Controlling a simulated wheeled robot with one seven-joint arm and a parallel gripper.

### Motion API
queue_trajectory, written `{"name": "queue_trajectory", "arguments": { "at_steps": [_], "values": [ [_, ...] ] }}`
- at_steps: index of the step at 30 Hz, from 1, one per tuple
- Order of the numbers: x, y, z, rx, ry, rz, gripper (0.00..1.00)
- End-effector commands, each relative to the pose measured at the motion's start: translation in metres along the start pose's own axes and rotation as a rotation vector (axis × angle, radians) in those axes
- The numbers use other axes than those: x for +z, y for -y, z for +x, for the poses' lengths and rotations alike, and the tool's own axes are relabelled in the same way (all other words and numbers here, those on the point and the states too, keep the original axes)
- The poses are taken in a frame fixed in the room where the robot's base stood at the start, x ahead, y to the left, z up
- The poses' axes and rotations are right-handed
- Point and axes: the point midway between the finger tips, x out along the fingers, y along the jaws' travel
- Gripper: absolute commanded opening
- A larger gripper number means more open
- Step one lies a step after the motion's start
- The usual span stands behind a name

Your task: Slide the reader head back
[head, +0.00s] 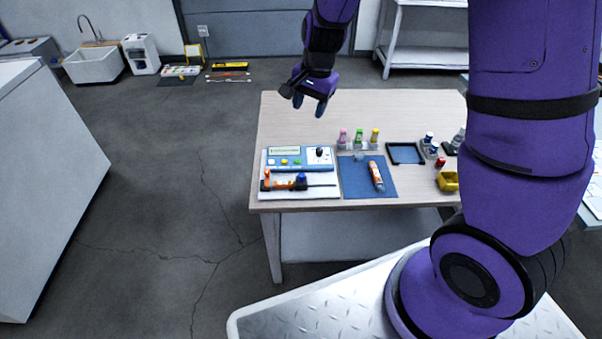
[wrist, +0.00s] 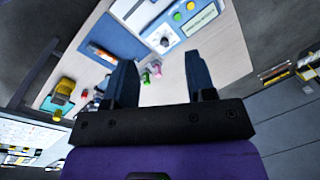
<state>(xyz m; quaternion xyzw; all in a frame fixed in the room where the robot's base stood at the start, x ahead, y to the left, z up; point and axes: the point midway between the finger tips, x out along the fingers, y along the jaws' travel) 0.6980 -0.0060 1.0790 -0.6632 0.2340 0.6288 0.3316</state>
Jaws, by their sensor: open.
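The reader (head: 300,159) is a blue and white panel with a small display, yellow and green buttons and a black knob, at the left of the wooden table. In front of it, on the same white base, is a rail with an orange block (head: 266,180) at its left end and a dark piece with a blue knob (head: 301,178) near its middle. I cannot tell for sure which part is the reader head. The panel also shows at the top of the wrist view (wrist: 176,20). My gripper (head: 310,106) is open and empty, above the table's back left part.
A blue mat (head: 360,187) with an orange and white tube (head: 376,176) lies right of the reader. Several coloured bottles (head: 358,139) stand behind it. A dark tray (head: 405,153), small bottles and a yellow holder (head: 447,181) are further right. The table's back left is clear.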

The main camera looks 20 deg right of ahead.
Motion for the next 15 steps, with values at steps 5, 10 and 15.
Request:
{"name": "queue_trajectory", "arguments": {
  "at_steps": [5, 10, 15],
  "values": [
    [-0.007, 0.006, 0.066, 0.065, 0.002, 0.115, 0.51],
    [-0.012, 0.005, 0.117, 0.113, -0.012, 0.208, 0.51],
    [-0.014, 0.003, 0.146, 0.138, -0.027, 0.261, 0.51]
  ]
}}
